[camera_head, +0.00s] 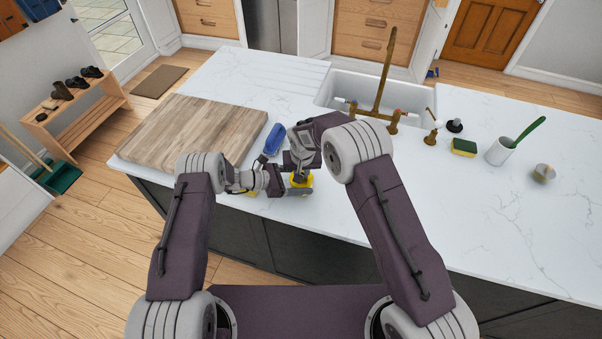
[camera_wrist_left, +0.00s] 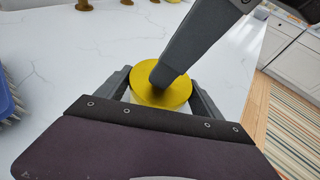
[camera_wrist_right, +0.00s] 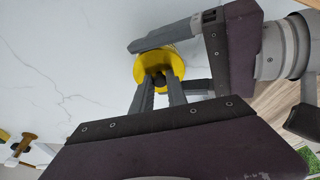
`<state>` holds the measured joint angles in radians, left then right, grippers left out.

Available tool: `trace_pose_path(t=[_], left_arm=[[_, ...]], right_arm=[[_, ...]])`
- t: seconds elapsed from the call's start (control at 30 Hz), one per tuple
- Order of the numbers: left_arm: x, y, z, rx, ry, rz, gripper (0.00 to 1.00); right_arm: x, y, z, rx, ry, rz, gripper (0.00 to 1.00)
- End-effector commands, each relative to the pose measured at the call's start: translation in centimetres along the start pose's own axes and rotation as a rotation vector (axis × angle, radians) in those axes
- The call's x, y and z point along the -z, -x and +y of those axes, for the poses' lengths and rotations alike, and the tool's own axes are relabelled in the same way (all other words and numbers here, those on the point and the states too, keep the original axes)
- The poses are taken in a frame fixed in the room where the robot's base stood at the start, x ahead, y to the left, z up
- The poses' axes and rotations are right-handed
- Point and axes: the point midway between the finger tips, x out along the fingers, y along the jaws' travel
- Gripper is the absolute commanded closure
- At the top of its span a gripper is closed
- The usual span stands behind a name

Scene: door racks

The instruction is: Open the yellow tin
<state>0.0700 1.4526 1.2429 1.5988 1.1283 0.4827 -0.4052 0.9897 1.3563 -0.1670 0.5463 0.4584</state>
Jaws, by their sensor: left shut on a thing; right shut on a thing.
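The yellow tin (camera_head: 307,181) stands on the white counter near its front edge, partly hidden by both my grippers. Its round yellow lid (camera_wrist_left: 152,97) shows in the left wrist view. My left gripper (camera_head: 297,190) is shut on the tin from the side, with one finger on each side of it in both wrist views. My right gripper (camera_wrist_right: 158,82) is shut on the dark knob at the middle of the lid, reaching down from above. The lid (camera_wrist_right: 146,66) looks seated level; its lower edge is mostly hidden.
A blue brush (camera_head: 274,139) lies close behind the grippers. A thick wooden board (camera_head: 190,130) is to the left. The sink (camera_head: 350,90) with a brass tap is behind.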

Motion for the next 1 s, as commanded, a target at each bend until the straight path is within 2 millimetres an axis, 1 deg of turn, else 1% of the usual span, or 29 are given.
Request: trace_pose_path(t=[0.03,0.37,0.8,1.0], left_arm=[[0.4,0.0,0.1,-0.007,0.004,0.012,0.96],[0.7,0.0,0.0,-0.005,0.008,0.015,0.96],[0.6,-0.1,-0.2,0.000,0.007,0.014,0.96],[0.6,-0.1,-0.2,0.000,0.007,0.014,0.96]], right_arm=[[0.2,0.5,-0.1,0.002,0.000,0.003,1.00],[0.7,1.9,-0.2,0.003,0.000,0.008,1.00],[0.5,1.7,-0.1,0.004,-0.001,0.002,1.00],[0.6,2.2,0.0,0.102,-0.003,0.001,1.00]])
